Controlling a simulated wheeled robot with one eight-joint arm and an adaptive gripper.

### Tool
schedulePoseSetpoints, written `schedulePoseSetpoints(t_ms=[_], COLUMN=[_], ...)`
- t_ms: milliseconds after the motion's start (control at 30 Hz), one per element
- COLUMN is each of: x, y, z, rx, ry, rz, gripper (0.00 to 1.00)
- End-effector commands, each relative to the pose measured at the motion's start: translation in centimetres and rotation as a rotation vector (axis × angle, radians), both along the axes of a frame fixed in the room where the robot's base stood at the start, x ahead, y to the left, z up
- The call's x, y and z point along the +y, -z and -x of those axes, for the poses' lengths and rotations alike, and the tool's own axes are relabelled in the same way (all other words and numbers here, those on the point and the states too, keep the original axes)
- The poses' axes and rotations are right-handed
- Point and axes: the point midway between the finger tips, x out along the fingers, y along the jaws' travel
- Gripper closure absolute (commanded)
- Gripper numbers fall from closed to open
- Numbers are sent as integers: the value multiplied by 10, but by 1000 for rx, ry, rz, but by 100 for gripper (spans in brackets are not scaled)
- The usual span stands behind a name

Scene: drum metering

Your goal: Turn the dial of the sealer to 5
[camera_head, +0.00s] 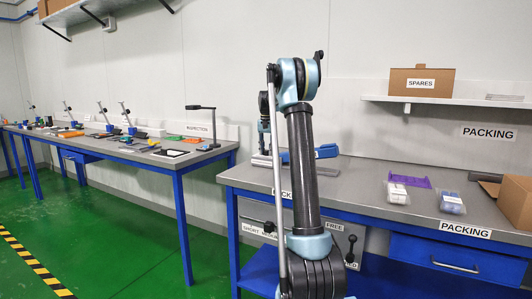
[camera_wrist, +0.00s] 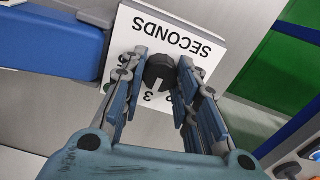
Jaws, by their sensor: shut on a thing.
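The black dial (camera_wrist: 160,72) sits on a white plate (camera_wrist: 178,30) printed SECONDS, upside down in the wrist view. My gripper (camera_wrist: 162,60) is shut on the dial, with one finger on each side. A pale mark on the dial points down the picture, close to a numeral that looks like 3. Other numerals are partly hidden by my fingers. The sealer's blue body (camera_wrist: 55,42) is left of the plate. In the head view the blue part of the sealer (camera_head: 326,151) shows on the packing bench behind my arm; the dial is hidden there.
The packing bench (camera_head: 350,180) holds two clear packs (camera_head: 397,192) (camera_head: 452,203), a purple piece (camera_head: 410,181) and a cardboard box (camera_head: 517,200) at the right. A SPARES box (camera_head: 421,82) stands on the shelf above. The inspection bench (camera_head: 210,158) is at left, beyond open green floor.

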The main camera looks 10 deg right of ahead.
Motion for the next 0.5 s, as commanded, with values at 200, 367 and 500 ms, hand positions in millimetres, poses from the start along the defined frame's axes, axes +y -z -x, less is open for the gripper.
schedulePoseSetpoints(t_ms=[200, 367, 500], x=[1, 1, 1], y=[-1, -1, -1], z=[-3, -3, -3], rx=[-8, -7, -7], ry=[203, 354, 487], rz=[-1, -2, -2], gripper=[95, 95, 95])
